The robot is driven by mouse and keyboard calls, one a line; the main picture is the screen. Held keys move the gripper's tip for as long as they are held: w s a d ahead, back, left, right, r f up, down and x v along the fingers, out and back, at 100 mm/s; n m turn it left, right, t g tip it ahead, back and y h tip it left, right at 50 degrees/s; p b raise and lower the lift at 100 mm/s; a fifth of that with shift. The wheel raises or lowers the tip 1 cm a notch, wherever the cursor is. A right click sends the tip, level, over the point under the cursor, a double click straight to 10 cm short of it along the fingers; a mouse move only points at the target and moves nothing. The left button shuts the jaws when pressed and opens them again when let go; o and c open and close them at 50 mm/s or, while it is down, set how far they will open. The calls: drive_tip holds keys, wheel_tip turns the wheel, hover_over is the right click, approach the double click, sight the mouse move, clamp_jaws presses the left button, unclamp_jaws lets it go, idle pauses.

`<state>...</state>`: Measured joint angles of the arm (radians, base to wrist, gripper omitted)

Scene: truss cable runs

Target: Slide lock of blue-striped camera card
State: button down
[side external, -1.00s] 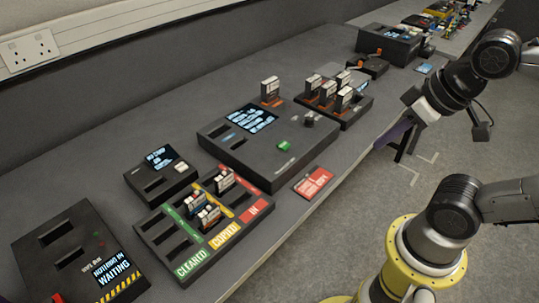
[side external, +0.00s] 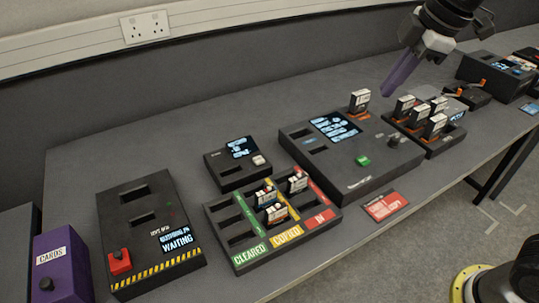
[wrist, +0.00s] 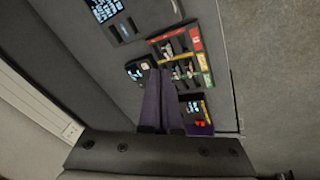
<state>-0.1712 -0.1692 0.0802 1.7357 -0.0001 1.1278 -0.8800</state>
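My gripper (side external: 388,93) is high over the back right of the bench, with purple fingers pointing down. In the wrist view its two fingers (wrist: 161,72) lie together with nothing seen between them. Two cards with blue at their bases stand in the sorting tray (side external: 240,268): a rear card (side external: 265,194) and a front card (side external: 277,212). A third card (side external: 298,181), with red on it, stands behind them to the right. The cards' lock sliders are too small to read.
A large console (side external: 345,178) with one upright card (side external: 360,100) stands behind the tray. A rack (side external: 445,145) of several cards is at right. A small screen box (side external: 232,175), a striped box (side external: 140,200) and a purple card box (side external: 60,270) are at left. A red card (side external: 386,206) lies in front.

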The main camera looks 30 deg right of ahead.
drive_tip(key=w+a+f+n+g, duration=0.1)
drive_tip(key=w+a+f+n, duration=0.2)
drive_tip(key=w+a, duration=0.3)
drive_tip(key=n+g, duration=0.3)
hover_over(268, 188)
drive_tip(key=shift+h, duration=0.4)
wheel_tip(268, 188, down, 16)
drive_tip(key=shift+f, duration=3.05)
drive_tip(key=shift+f, duration=0.65)
drive_tip(key=shift+a+r, duration=0.15)
drive_tip(key=shift+a, duration=0.25)
